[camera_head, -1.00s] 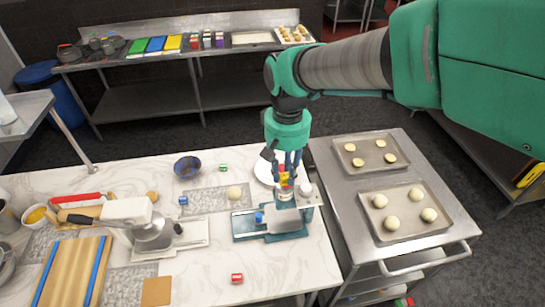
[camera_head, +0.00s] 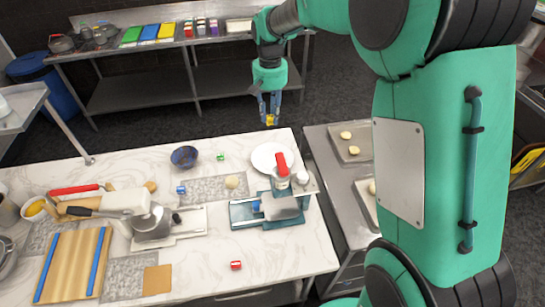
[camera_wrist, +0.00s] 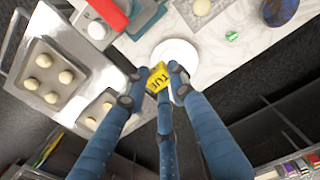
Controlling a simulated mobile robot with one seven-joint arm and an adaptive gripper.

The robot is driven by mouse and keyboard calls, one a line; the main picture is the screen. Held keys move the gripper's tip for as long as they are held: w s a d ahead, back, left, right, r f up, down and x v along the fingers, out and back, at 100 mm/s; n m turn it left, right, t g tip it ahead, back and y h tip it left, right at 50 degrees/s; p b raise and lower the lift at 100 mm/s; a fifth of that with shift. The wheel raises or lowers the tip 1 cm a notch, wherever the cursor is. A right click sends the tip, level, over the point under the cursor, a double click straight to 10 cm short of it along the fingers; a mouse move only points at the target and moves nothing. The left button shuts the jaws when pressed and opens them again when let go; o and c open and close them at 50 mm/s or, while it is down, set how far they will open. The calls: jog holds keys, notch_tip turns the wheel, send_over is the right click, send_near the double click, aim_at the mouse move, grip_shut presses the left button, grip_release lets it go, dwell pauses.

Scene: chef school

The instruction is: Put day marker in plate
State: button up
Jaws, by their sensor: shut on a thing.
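My gripper (camera_head: 269,112) is shut on a yellow day marker (camera_head: 270,120), a small block. In the wrist view the marker (camera_wrist: 158,78) reads "TUE" between the fingertips (camera_wrist: 158,84). The round white plate (camera_head: 268,154) lies at the far right of the marble counter, behind the slicer. The plate also shows in the wrist view (camera_wrist: 176,50), just beyond the marker and partly hidden by the fingers. In the head view my gripper is raised, past the counter's far edge. The plate looks empty where visible.
A slicer with a red handle (camera_head: 281,164) stands just in front of the plate. A blue bowl (camera_head: 184,157), green block (camera_head: 220,157), blue block (camera_head: 181,189) and red block (camera_head: 236,265) are on the counter. A steel cart (camera_head: 328,168) with dough trays is at right.

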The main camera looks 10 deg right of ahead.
send_over(272, 160)
notch_tip(272, 160, down, 6)
notch_tip(272, 160, down, 18)
jog(key=shift+r+p, duration=0.15)
jog(key=shift+p, duration=0.2)
jog(key=shift+f, duration=3.15)
jog(key=shift+f, duration=0.1)
jog(key=shift+f, duration=1.75)
jog(key=shift+f, duration=0.2)
